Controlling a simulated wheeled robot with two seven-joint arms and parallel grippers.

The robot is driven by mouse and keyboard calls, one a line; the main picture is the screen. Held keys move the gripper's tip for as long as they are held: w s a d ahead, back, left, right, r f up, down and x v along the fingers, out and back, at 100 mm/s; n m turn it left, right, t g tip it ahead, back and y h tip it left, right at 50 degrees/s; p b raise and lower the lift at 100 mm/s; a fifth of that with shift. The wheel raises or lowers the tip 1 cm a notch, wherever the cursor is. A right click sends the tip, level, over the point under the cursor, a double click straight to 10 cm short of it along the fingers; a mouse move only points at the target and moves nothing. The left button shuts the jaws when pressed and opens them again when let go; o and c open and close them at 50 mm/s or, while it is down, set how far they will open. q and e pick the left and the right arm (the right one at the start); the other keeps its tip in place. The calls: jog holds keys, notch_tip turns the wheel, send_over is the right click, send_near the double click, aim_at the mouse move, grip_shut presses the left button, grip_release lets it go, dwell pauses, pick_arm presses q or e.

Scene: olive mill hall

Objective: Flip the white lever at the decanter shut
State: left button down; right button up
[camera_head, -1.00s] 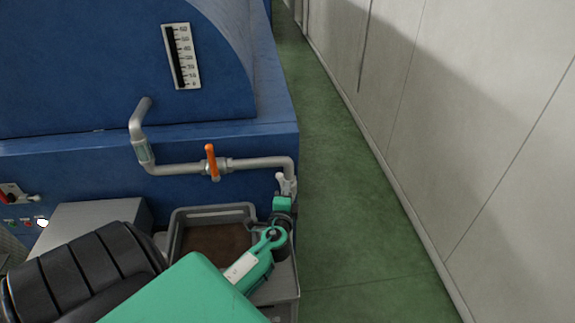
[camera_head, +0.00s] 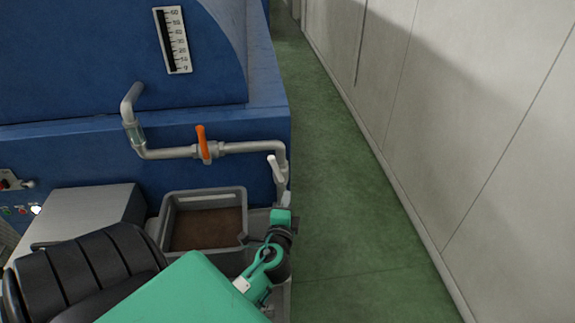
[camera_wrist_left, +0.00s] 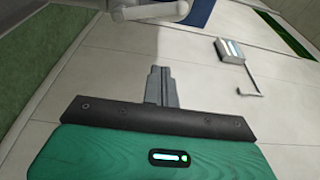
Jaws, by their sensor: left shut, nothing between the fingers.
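The white lever (camera_head: 275,168) sits on the downturned end of the grey pipe (camera_head: 250,149) at the decanter's right corner. It is nearly upright, its top leaning slightly left. My left gripper (camera_head: 286,198) is just below the lever, its narrow grey fingers shut and empty. In the head view I cannot tell whether they touch the pipe end. The wrist view shows the shut fingers (camera_wrist_left: 162,74) pointing at pale, blurred pipework (camera_wrist_left: 160,12); the lever is not clear there. My right gripper is out of view.
An orange lever (camera_head: 203,143) stands upright on the same pipe. The blue decanter (camera_head: 80,75) fills the left. A grey crate (camera_head: 204,197) with brown contents stands below the pipe. Green floor (camera_head: 340,190) is free at right, up to the pale wall (camera_head: 450,110).

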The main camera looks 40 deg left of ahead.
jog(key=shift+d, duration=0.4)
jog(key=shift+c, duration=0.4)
